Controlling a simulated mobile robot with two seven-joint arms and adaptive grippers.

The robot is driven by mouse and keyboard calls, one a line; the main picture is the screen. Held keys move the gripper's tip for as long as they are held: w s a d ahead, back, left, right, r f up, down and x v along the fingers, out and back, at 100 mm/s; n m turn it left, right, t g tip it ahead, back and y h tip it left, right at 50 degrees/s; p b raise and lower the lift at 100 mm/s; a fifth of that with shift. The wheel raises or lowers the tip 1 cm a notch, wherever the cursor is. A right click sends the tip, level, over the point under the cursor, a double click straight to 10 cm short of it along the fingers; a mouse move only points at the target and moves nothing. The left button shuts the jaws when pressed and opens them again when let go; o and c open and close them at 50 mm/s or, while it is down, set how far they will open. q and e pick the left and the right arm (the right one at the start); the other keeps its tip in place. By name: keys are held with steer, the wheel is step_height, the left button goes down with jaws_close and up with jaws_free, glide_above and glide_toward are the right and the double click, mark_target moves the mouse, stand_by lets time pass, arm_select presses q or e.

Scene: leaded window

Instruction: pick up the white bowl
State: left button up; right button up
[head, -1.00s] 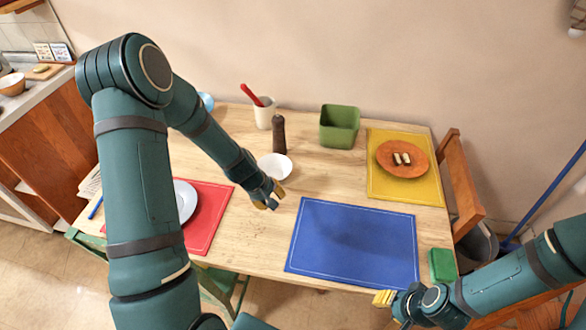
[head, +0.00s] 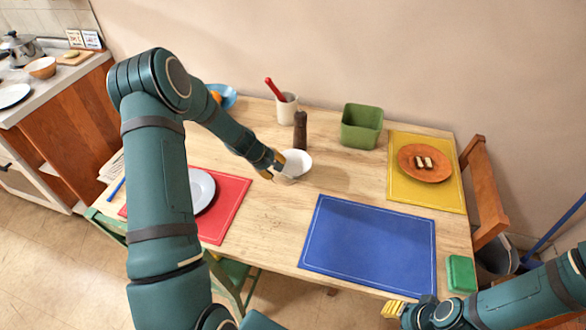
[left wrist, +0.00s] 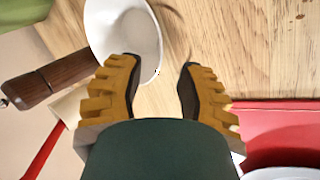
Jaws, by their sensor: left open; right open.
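The white bowl (head: 298,161) stands upright on the wooden table, in front of the dark pepper mill. My left gripper (head: 276,174) is at the bowl's near left side and hides part of it. In the left wrist view the bowl (left wrist: 125,30) lies just past the open left fingertips (left wrist: 160,65). One finger overlaps the bowl's edge and the other is outside it, with the rim between them. Contact cannot be told. My right gripper (head: 395,310) is open and empty near the table's front right edge.
The pepper mill (head: 300,131) and a white cup (head: 287,110) with a red-handled utensil stand behind the bowl. A green container (head: 361,126) is to the right. A white plate (head: 201,188) lies on the red mat (head: 226,205). The blue mat (head: 370,245) is empty.

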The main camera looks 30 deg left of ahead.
mark_target(293, 166)
arm_select(q)
steer(key=x, duration=0.5)
steer(key=shift+w, duration=0.15)
steer(key=shift+r, duration=0.1)
jaws_close()
